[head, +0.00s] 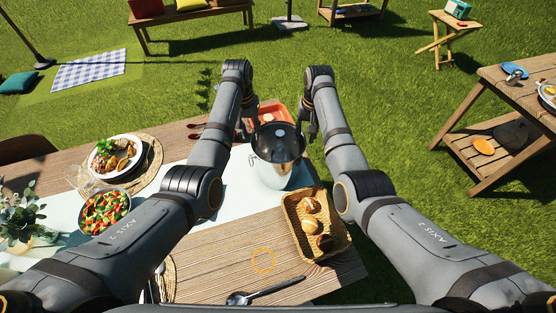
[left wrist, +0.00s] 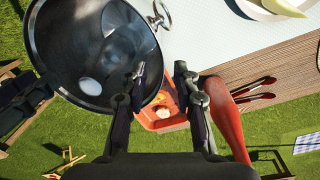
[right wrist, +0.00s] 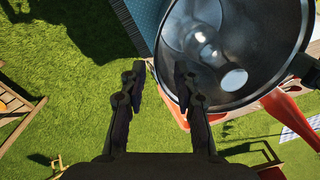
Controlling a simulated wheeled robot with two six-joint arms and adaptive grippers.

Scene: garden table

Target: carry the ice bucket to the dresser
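The ice bucket (head: 270,174), a shiny metal pail with a dark inside, stands at the table's far right part, between my two arms. In the left wrist view the bucket (left wrist: 75,50) fills the upper left, with a ring handle (left wrist: 161,16) on its rim. My left gripper (left wrist: 163,75) is open, one finger over the bucket's rim side and one outside it. My right gripper (right wrist: 158,75) is open at the opposite side, by the bucket's rim (right wrist: 240,100). Contact cannot be told. A two-level wooden stand (head: 490,82) is at the right; whether it is the dresser is unclear.
A bread basket (head: 336,247) sits close in front of the bucket. An orange tray (head: 272,108) lies just behind it. A salad bowl (head: 104,212) and a filled plate (head: 134,146) are at the left. Open grass (head: 400,120) lies between table and stand.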

